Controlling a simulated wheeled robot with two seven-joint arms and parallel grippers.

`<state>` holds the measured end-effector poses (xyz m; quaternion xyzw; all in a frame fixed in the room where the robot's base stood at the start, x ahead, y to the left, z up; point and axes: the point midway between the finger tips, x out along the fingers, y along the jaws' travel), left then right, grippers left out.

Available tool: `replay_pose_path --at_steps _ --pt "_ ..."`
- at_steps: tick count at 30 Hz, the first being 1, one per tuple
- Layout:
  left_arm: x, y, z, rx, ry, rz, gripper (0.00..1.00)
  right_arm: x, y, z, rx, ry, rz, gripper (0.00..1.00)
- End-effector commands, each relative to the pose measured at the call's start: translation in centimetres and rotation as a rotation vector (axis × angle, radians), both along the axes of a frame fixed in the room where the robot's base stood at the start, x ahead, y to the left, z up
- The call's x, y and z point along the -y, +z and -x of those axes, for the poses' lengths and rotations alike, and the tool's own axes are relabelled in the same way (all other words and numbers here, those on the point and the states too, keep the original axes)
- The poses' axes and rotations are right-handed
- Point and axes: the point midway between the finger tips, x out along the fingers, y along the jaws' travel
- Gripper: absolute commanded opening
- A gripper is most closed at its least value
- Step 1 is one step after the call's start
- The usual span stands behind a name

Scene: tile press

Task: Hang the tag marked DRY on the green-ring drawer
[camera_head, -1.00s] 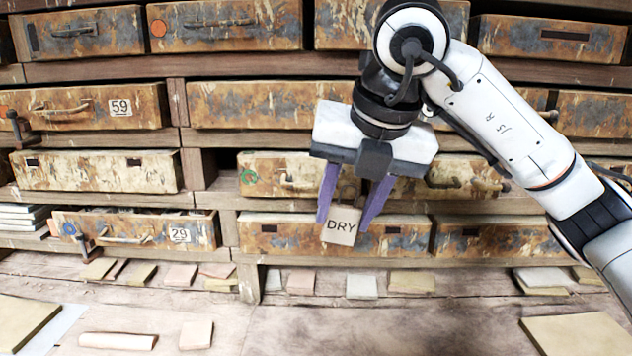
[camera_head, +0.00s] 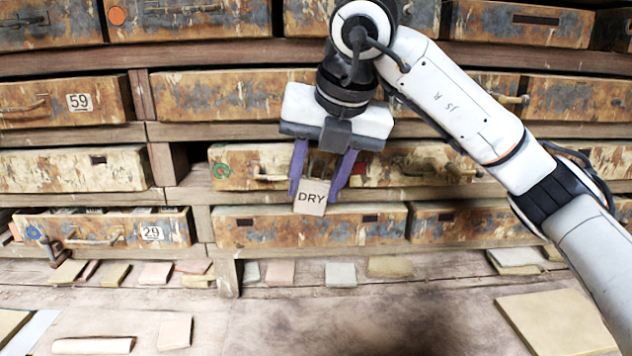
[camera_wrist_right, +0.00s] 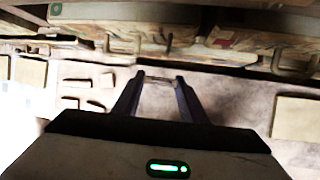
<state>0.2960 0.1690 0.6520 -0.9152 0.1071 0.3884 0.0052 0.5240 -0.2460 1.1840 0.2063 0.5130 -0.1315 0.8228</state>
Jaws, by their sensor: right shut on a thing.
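My right gripper (camera_head: 322,180) is shut on the tan tag marked DRY (camera_head: 311,197), which hangs upright between the purple fingers. The green-ring drawer (camera_head: 232,168) is behind it, with a green ring at its left end and a bent handle (camera_head: 270,177) just left of the fingers. The tag overlaps the lower part of that drawer in the head view; whether they touch I cannot tell. In the right wrist view the fingers (camera_wrist_right: 161,80) point at the shelves, and the tag shows as a thin edge between them. My left gripper is not in view.
A blue-ring drawer (camera_head: 85,232) numbered 29 stands partly open at lower left. Drawer 59 (camera_head: 66,101) is above it. Several flat tiles lie along the bench (camera_head: 300,320) below the shelves. The bench front middle is clear.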

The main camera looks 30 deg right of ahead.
Motion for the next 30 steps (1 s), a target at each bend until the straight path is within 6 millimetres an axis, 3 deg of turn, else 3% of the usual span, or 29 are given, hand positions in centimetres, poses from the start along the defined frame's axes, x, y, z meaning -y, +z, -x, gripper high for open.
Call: replay_pose_path --at_steps 17,30 --pt "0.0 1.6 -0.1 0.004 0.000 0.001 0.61 1.6 -0.3 -3.1 0.000 -0.001 0.000 0.17" --pt "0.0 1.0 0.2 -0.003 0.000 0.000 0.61 2.1 -1.3 -4.3 0.000 0.000 0.000 0.17"
